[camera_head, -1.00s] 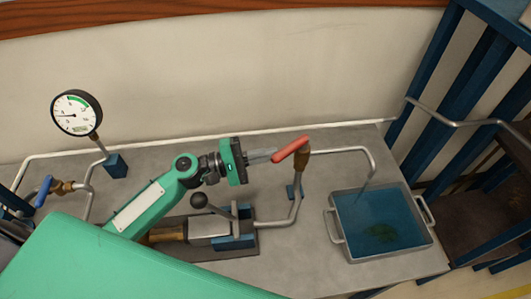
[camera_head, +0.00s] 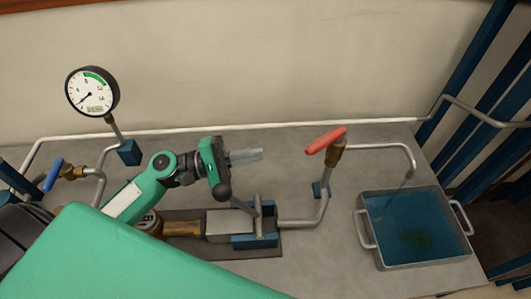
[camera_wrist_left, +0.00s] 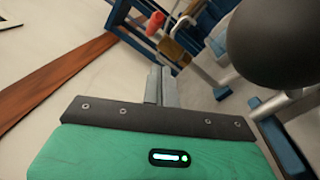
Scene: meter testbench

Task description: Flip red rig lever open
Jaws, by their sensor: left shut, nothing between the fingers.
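The red lever (camera_head: 325,140) sits on a brass valve (camera_head: 335,153) on the pipe right of the meter rig. It points left and a little toward the viewer. In the left wrist view, the red lever (camera_wrist_left: 155,22) shows beyond the fingertips. My left gripper (camera_head: 259,155) is shut and empty. It is left of the red lever, with a clear gap between its fingertips and the handle. In the left wrist view, its fingers (camera_wrist_left: 160,85) are together. My right gripper is not in view.
A dark ball knob (camera_head: 223,191) of the bench clamp is close beside my left gripper. A pressure gauge (camera_head: 92,91) and a blue lever (camera_head: 53,175) are at left. A water tray (camera_head: 369,245) stands at right. The wall runs behind the bench.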

